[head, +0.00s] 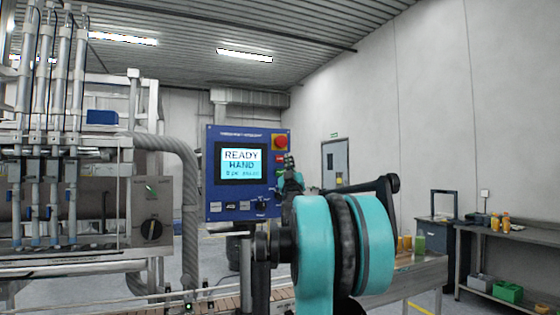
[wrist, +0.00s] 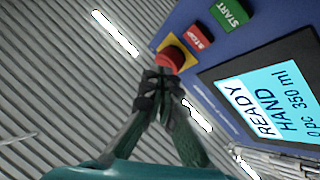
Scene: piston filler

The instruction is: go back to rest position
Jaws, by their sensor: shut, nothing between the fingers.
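The blue control panel (head: 214,165) stands in the middle of the head view. Its lit screen (head: 240,163) reads READY, HAND and, in small text, 0 pc 350 ml. A red mushroom button on a yellow plate (head: 280,142) is at its upper right. My gripper (head: 289,162) is at the panel's right edge, just below that button. In the wrist view my gripper (wrist: 163,80) is shut and empty, its fingertips close to the red button (wrist: 172,59); I cannot tell if they touch. The red STOP (wrist: 198,37) and green START (wrist: 231,14) buttons lie beyond.
My teal arm fills the lower middle of the head view. The filling machine (head: 70,170) with upright cylinders and a rotary switch (head: 151,230) stands at left. A conveyor (head: 215,302) runs below. A bench (head: 520,234) with bottles and bins is at right.

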